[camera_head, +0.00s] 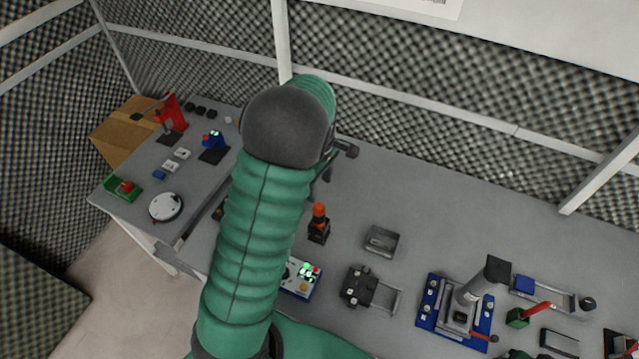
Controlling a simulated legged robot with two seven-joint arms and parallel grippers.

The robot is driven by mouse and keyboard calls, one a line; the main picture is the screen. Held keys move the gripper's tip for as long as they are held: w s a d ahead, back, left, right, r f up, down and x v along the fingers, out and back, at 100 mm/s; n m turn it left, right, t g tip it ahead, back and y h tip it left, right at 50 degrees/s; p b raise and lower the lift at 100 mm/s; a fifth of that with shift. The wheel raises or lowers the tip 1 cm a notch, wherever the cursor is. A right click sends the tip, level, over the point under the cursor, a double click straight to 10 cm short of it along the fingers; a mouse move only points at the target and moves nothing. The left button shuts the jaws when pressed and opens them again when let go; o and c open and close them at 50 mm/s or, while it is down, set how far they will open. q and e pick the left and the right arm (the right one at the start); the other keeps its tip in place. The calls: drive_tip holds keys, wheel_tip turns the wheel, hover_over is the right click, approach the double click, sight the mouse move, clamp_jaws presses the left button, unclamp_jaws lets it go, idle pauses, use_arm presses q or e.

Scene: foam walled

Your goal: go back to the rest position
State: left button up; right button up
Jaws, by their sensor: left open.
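My left arm, in a green ribbed sleeve with a dark joint, rises from the bottom of the head view and crosses the middle of the picture. My left gripper (335,161) shows partly behind the dark joint, over the grey table (420,215). Its jaws are open, and I see nothing held between them. Much of the gripper and the table behind it is hidden by my arm. My right gripper is not in view.
An orange-topped black device (319,224) stands close right of my arm. A panel with lit buttons (303,277) is partly covered by the arm. A metal tray (382,241) and a blue-based press (458,308) stand to the right. Foam walls enclose the table; its back right is clear.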

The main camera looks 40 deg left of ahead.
use_arm(q)
drive_tip(key=s+d+f+m+t+b, duration=0.1)
drive_tip(key=s+d+f+m+b, duration=0.1)
drive_tip(key=d+m, duration=0.4)
drive_tip(key=s+d+f+m+b, duration=0.2)
drive_tip(key=s+d+m, duration=0.2)
drive_tip(key=d+m, duration=0.2)
drive_tip(key=s+d+f+m+t+b, duration=0.1)
drive_tip(key=s+d+f+m+b, duration=0.1)
drive_tip(key=d+m, duration=0.4)
drive_tip(key=shift+s+m+t+b, duration=0.3)
drive_tip(key=shift+s+m+b, duration=0.3)
drive_tip(key=shift+s+m, duration=0.35)
drive_tip(key=shift+s+r, duration=0.1)
drive_tip(key=shift+d, duration=0.2)
